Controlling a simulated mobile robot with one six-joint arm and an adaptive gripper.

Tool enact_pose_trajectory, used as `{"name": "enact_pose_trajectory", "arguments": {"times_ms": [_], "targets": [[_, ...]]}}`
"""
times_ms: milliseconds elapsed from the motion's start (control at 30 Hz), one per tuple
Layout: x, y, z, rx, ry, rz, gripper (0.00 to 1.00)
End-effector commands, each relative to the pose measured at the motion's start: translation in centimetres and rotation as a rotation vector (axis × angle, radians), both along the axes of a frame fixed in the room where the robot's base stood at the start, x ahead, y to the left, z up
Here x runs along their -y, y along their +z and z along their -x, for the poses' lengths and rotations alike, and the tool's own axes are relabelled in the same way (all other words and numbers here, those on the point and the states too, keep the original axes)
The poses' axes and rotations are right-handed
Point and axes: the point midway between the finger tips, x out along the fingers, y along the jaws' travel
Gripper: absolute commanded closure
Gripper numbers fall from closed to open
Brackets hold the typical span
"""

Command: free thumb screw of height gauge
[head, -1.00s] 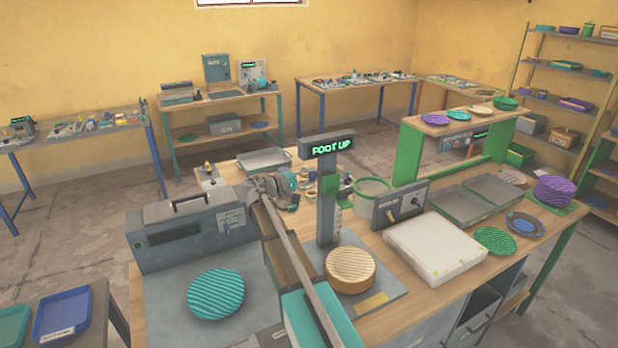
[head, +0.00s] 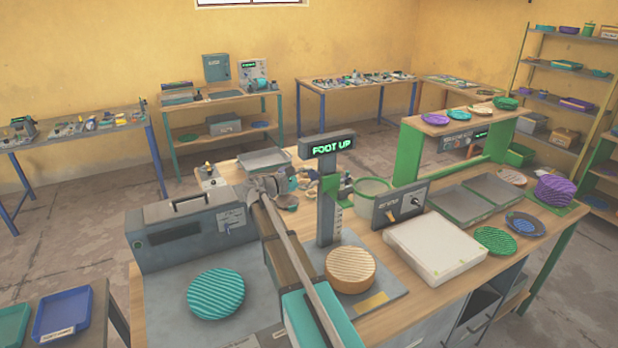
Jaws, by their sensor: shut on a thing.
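The height gauge (head: 327,205) is a dark grey upright post with a scale, standing on a grey base plate. Its display (head: 327,145) reads FOOT UP in green. A green carriage (head: 330,186) sits on the post. A tan ribbed round plate (head: 350,270) lies on the base plate at the post's foot. My gripper (head: 314,184) reaches in from the left at carriage height and is shut on the thumb screw at the post's left side. The screw itself is too small and covered to make out.
A grey box machine (head: 188,235) stands left, with a teal ribbed plate (head: 216,293) before it. A green tub (head: 372,190), a grey switch box (head: 401,203) and a white block (head: 434,249) stand right of the post. My arm crosses the bench's middle.

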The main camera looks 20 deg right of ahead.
Motion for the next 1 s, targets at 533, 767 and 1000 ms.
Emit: {"name": "enact_pose_trajectory", "arguments": {"times_ms": [533,767,1000], "targets": [[0.05,-0.04,0.08,-0.482,-0.001,0.016,0.94],[0.05,-0.05,0.11,-0.594,-0.002,0.019,0.94],[0.06,-0.06,0.12,-0.634,-0.001,0.020,0.93]]}}
